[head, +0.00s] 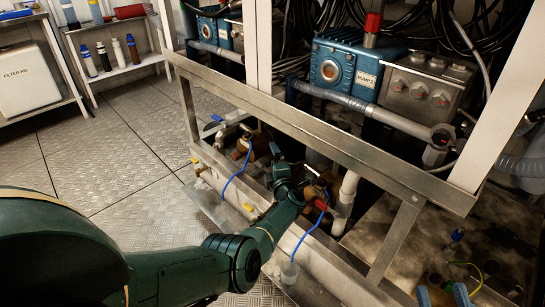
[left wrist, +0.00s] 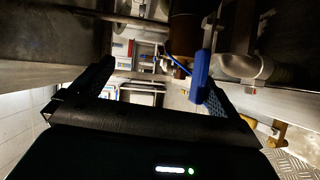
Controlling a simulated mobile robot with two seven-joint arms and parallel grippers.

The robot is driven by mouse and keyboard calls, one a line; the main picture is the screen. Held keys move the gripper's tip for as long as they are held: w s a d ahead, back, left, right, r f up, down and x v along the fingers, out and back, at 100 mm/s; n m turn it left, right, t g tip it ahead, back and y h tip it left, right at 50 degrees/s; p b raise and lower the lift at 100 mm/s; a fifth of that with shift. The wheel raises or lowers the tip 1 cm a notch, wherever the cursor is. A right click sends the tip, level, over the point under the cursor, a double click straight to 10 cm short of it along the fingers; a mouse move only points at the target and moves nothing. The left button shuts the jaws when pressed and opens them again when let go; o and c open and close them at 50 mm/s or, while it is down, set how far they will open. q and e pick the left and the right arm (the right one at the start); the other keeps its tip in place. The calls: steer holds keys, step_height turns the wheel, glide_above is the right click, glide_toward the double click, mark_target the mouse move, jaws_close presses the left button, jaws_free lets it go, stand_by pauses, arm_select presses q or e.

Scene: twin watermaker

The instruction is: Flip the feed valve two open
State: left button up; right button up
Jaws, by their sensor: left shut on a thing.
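A blue lever handle (left wrist: 202,75) shows in the left wrist view, against the inner side of the right-hand finger. In the head view my left gripper (head: 306,176) reaches in low behind the steel rail, beside a brass valve (head: 318,196) with a red part and a blue cable (head: 308,236). My arm partly hides the valve there. My right gripper is not in view.
A steel frame rail (head: 300,130) runs above my gripper. A pale vertical pipe (head: 346,190) stands close on its right. Another valve with a blue lever (head: 214,118) sits farther left. The Pump 2 unit (head: 340,68) is above. The plate floor (head: 105,140) at left is clear.

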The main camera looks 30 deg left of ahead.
arm_select(q)
steer(key=shift+d+r+t+p, duration=0.3)
steer(key=shift+d+r, duration=0.35)
steer(key=shift+r, duration=0.3)
steer(key=shift+c, duration=0.2)
steer(key=shift+p+v, duration=0.5)
steer(key=shift+v, duration=0.45)
steer(key=shift+c, duration=0.7)
steer(key=shift+s+d, duration=0.15)
steer(key=shift+d, duration=0.2)
steer(key=c, duration=0.8)
steer(key=shift+s+d+p, duration=0.25)
steer(key=shift+p, duration=0.05)
steer(key=shift+c, duration=0.5)
steer(key=d+f+p+v, duration=0.1)
steer(key=p+v, duration=0.2)
steer(key=v, duration=0.6)
steer(key=shift+w+f, duration=0.35)
arm_select(e)
steer(key=d+g+h, duration=0.1)
steer(key=d+f+h, duration=0.1)
steer(key=shift+s+m+g+h, duration=0.2)
steer(key=shift+m+g+h, duration=0.1)
steer(key=shift+g, duration=0.1)
